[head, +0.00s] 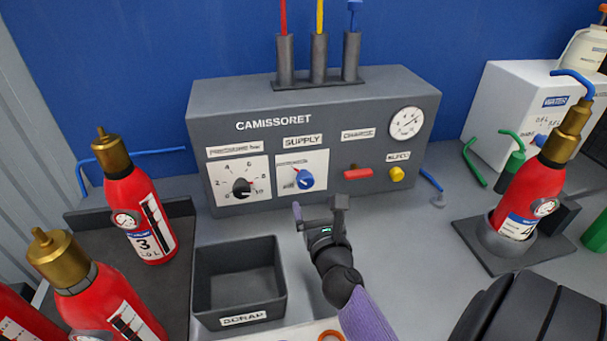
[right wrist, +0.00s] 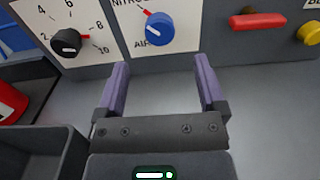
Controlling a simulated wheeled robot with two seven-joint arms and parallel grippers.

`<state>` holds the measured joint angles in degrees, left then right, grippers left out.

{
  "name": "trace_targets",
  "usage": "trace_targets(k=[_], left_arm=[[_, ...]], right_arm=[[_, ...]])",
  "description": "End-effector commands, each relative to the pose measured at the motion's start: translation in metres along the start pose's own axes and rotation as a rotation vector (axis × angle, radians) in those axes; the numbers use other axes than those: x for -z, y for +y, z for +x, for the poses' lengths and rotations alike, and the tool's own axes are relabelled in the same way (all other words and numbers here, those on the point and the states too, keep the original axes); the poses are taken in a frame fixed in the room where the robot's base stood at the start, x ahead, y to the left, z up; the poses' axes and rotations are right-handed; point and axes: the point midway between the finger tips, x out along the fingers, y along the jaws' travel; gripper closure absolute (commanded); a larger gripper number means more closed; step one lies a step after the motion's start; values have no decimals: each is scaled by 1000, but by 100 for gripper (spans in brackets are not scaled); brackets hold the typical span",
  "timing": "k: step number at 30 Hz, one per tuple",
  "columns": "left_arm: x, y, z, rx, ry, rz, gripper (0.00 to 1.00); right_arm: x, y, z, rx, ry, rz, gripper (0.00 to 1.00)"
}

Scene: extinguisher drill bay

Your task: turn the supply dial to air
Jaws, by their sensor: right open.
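The supply dial is a blue round knob (head: 306,181) on a white plate on the front of the grey CAMISSORET panel (head: 230,118). In the right wrist view the knob (right wrist: 160,28) has a small red pointer at its upper left, toward the NITRO lettering. The AIR lettering (right wrist: 141,44) is at its lower left. My right gripper (head: 320,207) is open and empty, in front of and below the dial. In the right wrist view its two purple fingers (right wrist: 161,85) stand apart, short of the knob and not touching it. My left gripper is not in view.
A black pressure knob (head: 241,187) sits left of the dial. A red handle (head: 358,173) and yellow knob (head: 397,174) are right of it. A scrap bin (head: 207,315) stands left of my right gripper. Red extinguishers (head: 128,190) flank the bench. Bare bench lies right of the gripper.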

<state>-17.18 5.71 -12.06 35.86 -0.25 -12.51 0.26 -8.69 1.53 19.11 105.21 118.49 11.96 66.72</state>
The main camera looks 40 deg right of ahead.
Motion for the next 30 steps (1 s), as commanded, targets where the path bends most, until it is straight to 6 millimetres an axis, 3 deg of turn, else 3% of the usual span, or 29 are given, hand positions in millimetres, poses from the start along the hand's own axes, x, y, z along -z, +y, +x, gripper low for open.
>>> trace_targets(k=[9, 15, 22, 30], left_arm=[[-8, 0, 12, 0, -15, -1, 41], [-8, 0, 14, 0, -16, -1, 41], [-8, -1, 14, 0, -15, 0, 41], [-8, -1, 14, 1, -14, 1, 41]], right_arm=[[1, 1, 66, -2, -3, -6, 11], [0, 1, 81, -2, -3, -7, 11], [-1, 1, 82, -3, -3, -7, 11], [-1, 1, 82, -3, -3, -7, 66]])
